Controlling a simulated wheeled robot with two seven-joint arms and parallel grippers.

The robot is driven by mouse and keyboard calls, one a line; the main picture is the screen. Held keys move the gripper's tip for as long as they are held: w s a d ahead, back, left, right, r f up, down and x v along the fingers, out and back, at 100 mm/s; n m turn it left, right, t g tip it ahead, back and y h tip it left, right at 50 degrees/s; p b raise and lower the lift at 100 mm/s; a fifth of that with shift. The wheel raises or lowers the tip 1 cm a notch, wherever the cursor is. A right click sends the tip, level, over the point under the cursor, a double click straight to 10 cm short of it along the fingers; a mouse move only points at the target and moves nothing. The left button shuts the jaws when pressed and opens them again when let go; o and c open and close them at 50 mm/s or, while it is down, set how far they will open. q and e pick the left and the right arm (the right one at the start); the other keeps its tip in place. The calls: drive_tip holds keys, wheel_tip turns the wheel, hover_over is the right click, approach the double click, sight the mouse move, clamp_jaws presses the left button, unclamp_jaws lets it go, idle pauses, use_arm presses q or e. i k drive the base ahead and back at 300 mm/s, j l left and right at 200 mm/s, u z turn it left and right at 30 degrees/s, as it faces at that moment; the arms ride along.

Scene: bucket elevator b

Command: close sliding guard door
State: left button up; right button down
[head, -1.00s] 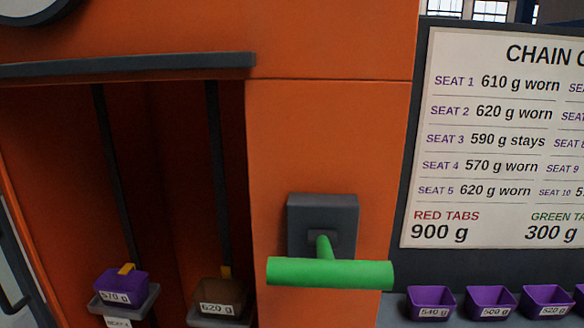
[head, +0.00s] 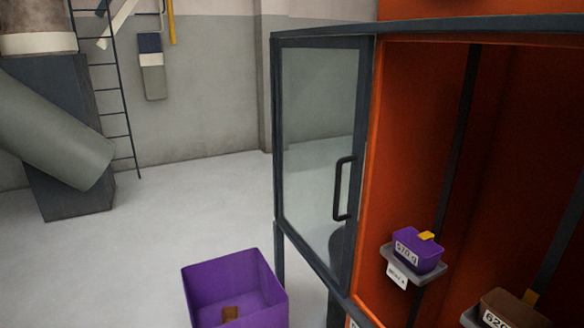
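The sliding guard door (head: 315,130) is a glass panel in a dark frame. It stands at the left of the orange cabinet's opening, and the opening to its right is uncovered. A black vertical handle (head: 342,188) sits near the door's right edge. Inside the opening, a purple bucket (head: 418,249) labelled 570 g sits on a grey seat, and a brown bucket (head: 512,309) labelled 620 g shows at the lower right. Neither of my grippers is in the head view.
A purple bin (head: 235,283) with a small brown item in it stands below and left of the door. A ladder (head: 105,90) and a grey pipe (head: 55,130) are at the far left. The grey floor (head: 150,230) between them is clear.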

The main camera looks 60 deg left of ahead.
sight(365, 43)
drive_tip(key=u, duration=1.65)
drive_tip(key=k+u, duration=0.15)
drive_tip(key=u, duration=0.25)
